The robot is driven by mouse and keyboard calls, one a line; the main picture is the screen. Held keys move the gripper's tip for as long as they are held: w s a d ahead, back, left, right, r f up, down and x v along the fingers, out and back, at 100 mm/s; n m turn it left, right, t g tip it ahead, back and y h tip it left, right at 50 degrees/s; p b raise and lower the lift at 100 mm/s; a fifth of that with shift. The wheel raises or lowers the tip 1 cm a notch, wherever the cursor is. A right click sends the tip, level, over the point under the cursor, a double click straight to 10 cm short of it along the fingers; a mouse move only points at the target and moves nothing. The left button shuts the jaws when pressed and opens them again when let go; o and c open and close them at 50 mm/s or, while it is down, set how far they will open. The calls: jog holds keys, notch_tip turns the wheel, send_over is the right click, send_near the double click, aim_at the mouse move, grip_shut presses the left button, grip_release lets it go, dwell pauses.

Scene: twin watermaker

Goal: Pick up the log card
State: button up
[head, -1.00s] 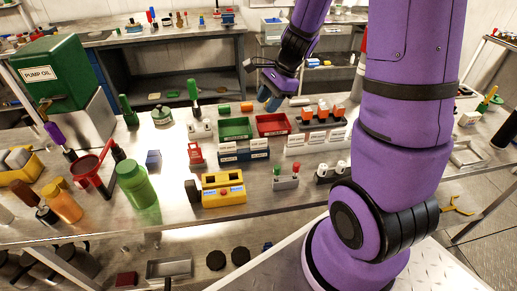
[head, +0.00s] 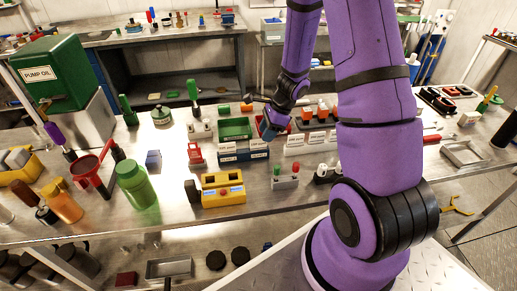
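My gripper (head: 268,128) hangs over the middle of the workbench, in front of the red tray (head: 284,124) and just right of the green tray (head: 235,129). It is small and dark in this view, and I cannot make out whether its fingers are apart or hold anything. I cannot pick out the log card for certain. White labelled cards or plates (head: 294,140) stand on the bench right of the gripper. Similar white labels show on the dark blue block (head: 229,156) below the green tray. My arm covers part of the bench to the right.
A yellow box (head: 223,190), a green jar (head: 137,184), a red funnel (head: 91,172) and a green pump oil tank (head: 55,73) stand to the left. Orange-topped parts (head: 321,110) stand behind the white plates. An empty metal tray (head: 465,153) lies at right. Bare bench shows near the front edge.

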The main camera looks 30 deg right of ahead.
aim_at(259, 141)
jog(key=x, duration=0.3)
jog(key=shift+w+a+f, duration=0.1)
jog(key=shift+w+a, duration=0.05)
jog(key=shift+a, duration=0.35)
jog(key=shift+w+a+f, duration=0.15)
jog(key=shift+a+f, duration=0.1)
jog(key=shift+f, duration=0.4)
grip_shut()
